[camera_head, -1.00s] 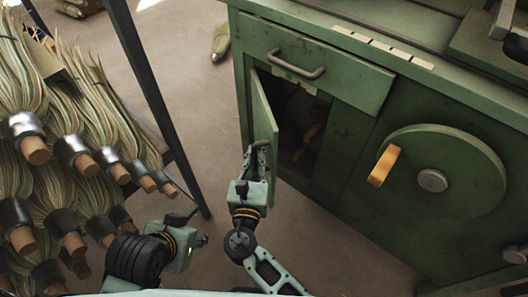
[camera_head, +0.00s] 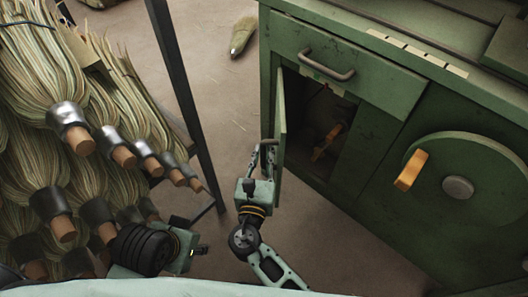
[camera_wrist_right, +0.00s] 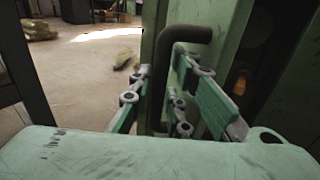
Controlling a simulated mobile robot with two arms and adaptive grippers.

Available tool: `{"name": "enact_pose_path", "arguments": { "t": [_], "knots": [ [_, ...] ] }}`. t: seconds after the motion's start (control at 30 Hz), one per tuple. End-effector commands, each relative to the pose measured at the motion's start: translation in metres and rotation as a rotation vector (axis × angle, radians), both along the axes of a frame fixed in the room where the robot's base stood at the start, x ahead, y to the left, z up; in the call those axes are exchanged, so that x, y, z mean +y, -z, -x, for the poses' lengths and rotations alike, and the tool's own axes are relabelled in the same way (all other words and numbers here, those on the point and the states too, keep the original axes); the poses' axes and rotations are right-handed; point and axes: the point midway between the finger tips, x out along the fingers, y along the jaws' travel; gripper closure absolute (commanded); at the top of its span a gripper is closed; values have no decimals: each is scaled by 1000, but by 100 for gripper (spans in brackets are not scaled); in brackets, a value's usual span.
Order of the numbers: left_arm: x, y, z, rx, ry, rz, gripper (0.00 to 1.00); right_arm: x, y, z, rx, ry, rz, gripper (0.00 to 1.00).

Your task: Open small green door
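The small green door (camera_head: 281,125) stands swung out from the cabinet and shows nearly edge-on in the head view, with its dark compartment open beside it. My right gripper (camera_head: 268,150) is at the door's outer side. In the right wrist view the dark door handle (camera_wrist_right: 187,34) runs down between the two fingers of my right gripper (camera_wrist_right: 160,85), which are closed in around it. Exact finger contact is hard to see. My left gripper (camera_head: 200,250) is low in the head view, away from the door, and its fingers are too small to read.
The green cabinet (camera_head: 370,125) has a drawer (camera_head: 345,72) above the compartment and a round wheel (camera_head: 475,190) with an orange grip at right. A rack of brooms (camera_head: 70,130) with a dark post (camera_head: 185,95) stands at left.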

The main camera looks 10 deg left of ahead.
Motion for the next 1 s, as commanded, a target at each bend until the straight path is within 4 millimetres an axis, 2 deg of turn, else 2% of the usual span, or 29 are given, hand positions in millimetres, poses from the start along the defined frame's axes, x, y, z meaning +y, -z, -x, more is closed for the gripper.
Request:
{"name": "enact_pose_path", "arguments": {
  "t": [0.3,0.43,0.8,1.0],
  "knots": [
    [0,0,0,-1,0,0,60,-2,-2,-1,-4,4,-5,80],
    [0,0,0,-1,0,0,60,-1,-2,8,-3,4,-5,80],
    [0,0,0,-1,0,0,60,2,-1,83,0,3,-4,80],
    [0,0,0,0,0,0,60,3,-1,111,-2,2,-3,80]
  ]
}}
